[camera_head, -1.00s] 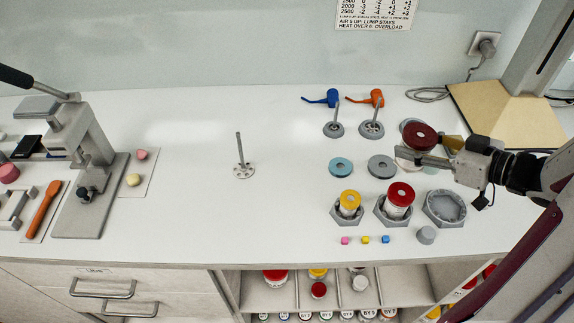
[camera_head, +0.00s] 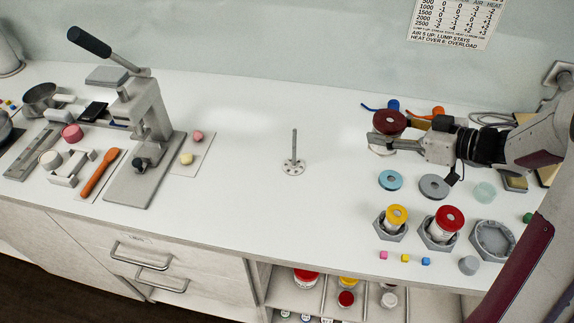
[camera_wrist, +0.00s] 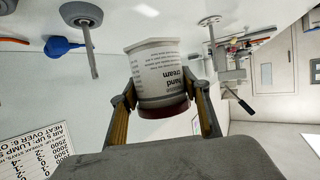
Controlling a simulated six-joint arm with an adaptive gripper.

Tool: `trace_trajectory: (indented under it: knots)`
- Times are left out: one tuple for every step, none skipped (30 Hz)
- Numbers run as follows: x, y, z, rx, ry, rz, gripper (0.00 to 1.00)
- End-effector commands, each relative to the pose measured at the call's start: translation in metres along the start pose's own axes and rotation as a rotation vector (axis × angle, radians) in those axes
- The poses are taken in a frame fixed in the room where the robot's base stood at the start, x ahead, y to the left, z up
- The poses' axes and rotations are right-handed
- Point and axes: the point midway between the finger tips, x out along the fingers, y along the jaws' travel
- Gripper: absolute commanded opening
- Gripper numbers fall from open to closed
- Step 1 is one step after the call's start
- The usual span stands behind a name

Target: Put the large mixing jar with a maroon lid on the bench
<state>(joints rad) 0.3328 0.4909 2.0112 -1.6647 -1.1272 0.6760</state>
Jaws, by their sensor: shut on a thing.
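The large jar with a maroon lid (camera_head: 389,122) is held up above the bench (camera_head: 235,185) on its right half, towards the back. My gripper (camera_head: 388,140) is shut on it. In the wrist view, the white jar body (camera_wrist: 160,70) with a "hand cream" label sits between both fingers (camera_wrist: 163,102), with the maroon lid (camera_wrist: 165,112) at its near end. In the head view, the gripper and lid hide most of the jar body.
A stirrer on a perforated foot (camera_head: 293,168) stands mid-bench. Blue (camera_head: 390,180) and grey (camera_head: 434,187) discs, a yellow-lidded jar (camera_head: 396,216) and a red-lidded jar (camera_head: 449,220) in holders stand at right. A press (camera_head: 150,130) stands left. Clear bench lies around the stirrer.

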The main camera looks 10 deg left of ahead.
Motion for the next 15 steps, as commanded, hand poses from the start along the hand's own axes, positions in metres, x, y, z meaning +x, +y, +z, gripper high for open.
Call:
trace_trajectory:
  knots:
    - [0.012,-0.003,-0.005,-0.008,0.000,-0.015,0.18]
    - [0.018,-0.005,-0.007,-0.012,0.000,-0.023,0.18]
    - [0.026,-0.006,-0.011,-0.016,0.001,-0.031,0.18]
    - [0.033,-0.008,-0.014,-0.020,0.001,-0.038,0.18]
    - [0.038,-0.009,-0.017,-0.023,0.001,-0.044,0.18]
    - [0.047,-0.012,-0.021,-0.028,0.001,-0.053,0.18]
    - [0.052,-0.013,-0.023,-0.032,0.001,-0.058,0.18]
    - [0.059,-0.015,-0.026,-0.036,0.001,-0.065,0.18]
    - [0.067,-0.017,-0.030,-0.040,0.001,-0.072,0.18]
    - [0.073,-0.019,-0.033,-0.042,0.002,-0.078,0.18]
    - [0.080,-0.020,-0.036,-0.045,0.003,-0.082,0.18]
    - [0.088,-0.023,-0.040,-0.048,0.003,-0.090,0.18]
    - [0.094,-0.024,-0.043,-0.051,0.003,-0.093,0.18]
    - [0.100,-0.026,-0.046,-0.054,0.004,-0.097,0.18]
    - [0.107,-0.028,-0.051,-0.057,0.005,-0.101,0.18]
